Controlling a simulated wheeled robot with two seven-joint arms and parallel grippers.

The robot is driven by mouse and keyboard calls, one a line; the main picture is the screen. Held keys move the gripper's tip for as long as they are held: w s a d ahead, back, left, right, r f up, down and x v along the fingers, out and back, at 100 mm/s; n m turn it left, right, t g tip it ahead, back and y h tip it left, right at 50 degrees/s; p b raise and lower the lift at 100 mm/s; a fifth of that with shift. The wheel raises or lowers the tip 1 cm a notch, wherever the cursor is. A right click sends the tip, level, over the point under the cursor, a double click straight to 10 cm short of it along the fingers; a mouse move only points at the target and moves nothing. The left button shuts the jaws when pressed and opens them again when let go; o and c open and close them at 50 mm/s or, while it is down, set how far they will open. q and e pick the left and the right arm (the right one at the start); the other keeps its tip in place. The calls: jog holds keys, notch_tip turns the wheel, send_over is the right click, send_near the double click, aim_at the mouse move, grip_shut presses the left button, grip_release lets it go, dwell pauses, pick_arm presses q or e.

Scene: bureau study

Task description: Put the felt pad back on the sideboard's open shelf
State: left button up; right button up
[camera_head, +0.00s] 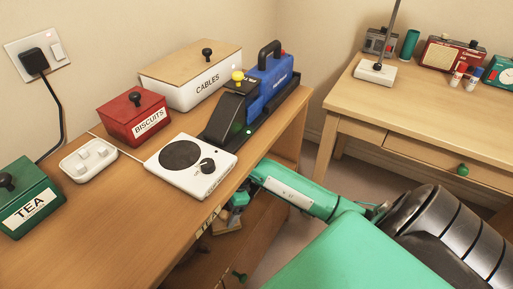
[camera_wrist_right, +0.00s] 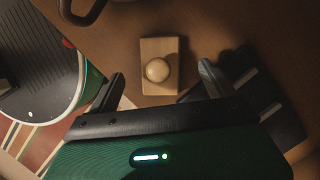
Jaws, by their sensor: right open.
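A pale wooden block with a round knob (camera_wrist_right: 149,47), which I take to be the felt pad, rests on a brown wooden surface in the right wrist view. No felt shows on it. My right gripper (camera_wrist_right: 160,80) is open, with one finger on each side of the block's near end and gaps on both sides. In the head view my right gripper (camera_head: 236,204) is partly hidden below the front edge of the sideboard (camera_head: 110,205), at its open shelf. My left gripper is not in view.
A dark object (camera_wrist_right: 272,108) lies close by the right finger, and a rounded white-rimmed thing (camera_wrist_right: 75,88) by the left. The sideboard top holds a white hotplate (camera_head: 212,181), a red biscuits box (camera_head: 133,116) and a cables box (camera_head: 185,93). A desk (camera_head: 345,100) stands at right.

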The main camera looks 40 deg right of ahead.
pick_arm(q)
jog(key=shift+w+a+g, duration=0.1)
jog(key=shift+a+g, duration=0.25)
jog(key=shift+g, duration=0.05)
pick_arm(e)
jog(key=s+d, duration=0.1)
jog(key=d, duration=0.2)
jog(key=s+d, duration=0.1)
jog(key=d, duration=0.3)
jog(key=s+d, duration=0.1)
jog(key=d, duration=0.3)
jog(key=shift+s+d+f, duration=0.1)
jog(key=shift+s+d, duration=0.05)
jog(key=shift+d, duration=0.05)
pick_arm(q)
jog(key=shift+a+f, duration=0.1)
